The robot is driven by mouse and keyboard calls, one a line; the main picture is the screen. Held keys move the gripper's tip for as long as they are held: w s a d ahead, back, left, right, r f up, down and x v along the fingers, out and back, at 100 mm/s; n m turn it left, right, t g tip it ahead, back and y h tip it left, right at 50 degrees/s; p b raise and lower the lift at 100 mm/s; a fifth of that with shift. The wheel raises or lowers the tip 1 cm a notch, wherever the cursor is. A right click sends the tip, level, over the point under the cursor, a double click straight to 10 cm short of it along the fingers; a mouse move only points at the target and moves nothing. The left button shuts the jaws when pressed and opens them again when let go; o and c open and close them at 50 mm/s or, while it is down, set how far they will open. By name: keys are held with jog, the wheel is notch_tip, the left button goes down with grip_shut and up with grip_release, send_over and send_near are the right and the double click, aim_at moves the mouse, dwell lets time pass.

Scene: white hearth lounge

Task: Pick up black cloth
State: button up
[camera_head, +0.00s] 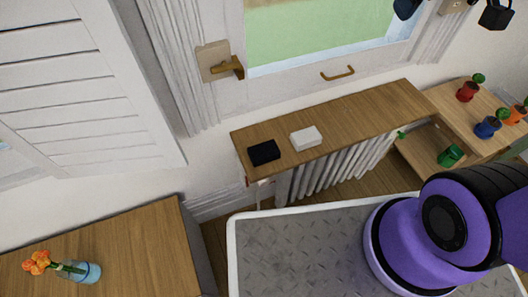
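A small folded black cloth (264,153) lies near the left end of a narrow wooden shelf (360,119) above a white radiator. A folded white cloth or block (306,138) lies just to its right, apart from it. My gripper is not in view; only a purple and black part of my arm shows at the lower right, well away from the cloth.
A low wooden cabinet (120,248) with orange flowers in a blue vase (85,271) stands at the lower left. Several small colored pots with plants stand on a wooden unit (455,97) at the right. A window handle (338,73) is behind the shelf. The shelf's right half is clear.

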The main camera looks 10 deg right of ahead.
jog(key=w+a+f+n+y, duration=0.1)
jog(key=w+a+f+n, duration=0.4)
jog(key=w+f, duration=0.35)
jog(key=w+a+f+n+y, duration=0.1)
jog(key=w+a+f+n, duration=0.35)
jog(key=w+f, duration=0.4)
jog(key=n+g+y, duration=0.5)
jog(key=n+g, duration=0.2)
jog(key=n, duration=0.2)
send_near(264, 149)
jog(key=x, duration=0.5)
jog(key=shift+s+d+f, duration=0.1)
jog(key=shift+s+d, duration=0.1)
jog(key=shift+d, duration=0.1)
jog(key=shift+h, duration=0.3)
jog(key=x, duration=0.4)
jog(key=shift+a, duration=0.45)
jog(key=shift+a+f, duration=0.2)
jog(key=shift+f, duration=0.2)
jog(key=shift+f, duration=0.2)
